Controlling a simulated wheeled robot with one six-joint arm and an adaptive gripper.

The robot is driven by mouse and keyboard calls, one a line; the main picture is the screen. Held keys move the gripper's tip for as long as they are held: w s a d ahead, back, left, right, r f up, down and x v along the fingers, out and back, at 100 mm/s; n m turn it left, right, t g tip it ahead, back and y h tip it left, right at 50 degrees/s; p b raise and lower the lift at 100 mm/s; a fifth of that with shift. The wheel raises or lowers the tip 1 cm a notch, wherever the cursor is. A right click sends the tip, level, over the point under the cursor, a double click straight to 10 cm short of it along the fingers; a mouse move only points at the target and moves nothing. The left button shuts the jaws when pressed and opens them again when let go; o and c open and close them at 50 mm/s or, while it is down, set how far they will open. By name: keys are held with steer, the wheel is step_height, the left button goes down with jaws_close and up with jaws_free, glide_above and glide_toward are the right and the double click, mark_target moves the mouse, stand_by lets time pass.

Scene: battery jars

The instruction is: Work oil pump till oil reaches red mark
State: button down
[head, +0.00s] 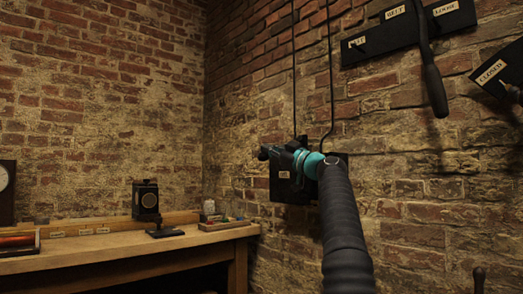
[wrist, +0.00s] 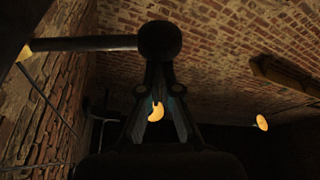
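A dark panel (head: 285,192) with a small pale label is fixed to the brick wall in the head view. My gripper (head: 268,153) is in front of its upper part and hides some of it. In the wrist view a dark bar runs in from the left and ends in a round dark handle end (wrist: 160,38). My gripper's fingers (wrist: 160,66) converge on this handle end, which covers their tips; they look closed on it. I cannot make out an oil glass, an oil level or a red mark.
A long lever (head: 433,80) hangs from a labelled black panel (head: 412,28) at the upper right. A "CLOSED" plate (head: 490,72) is at the right edge. A wooden bench (head: 120,248) at left carries a black instrument (head: 146,200) and a small tray (head: 223,225). Thin pipes run up the wall.

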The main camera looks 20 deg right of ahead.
steer(key=shift+w+d+f, duration=0.3)
steer(key=shift+w+f, duration=0.05)
steer(key=shift+f, duration=0.3)
step_height(320, 180, up, 4)
steer(key=a+p, duration=0.2)
steer(key=p, duration=0.1)
steer(key=r+b+v, duration=0.1)
steer(key=b+v, duration=0.2)
steer(key=v, duration=0.7)
steer(key=shift+s, duration=0.6)
steer(key=shift+a, duration=0.2)
stand_by(0.5)
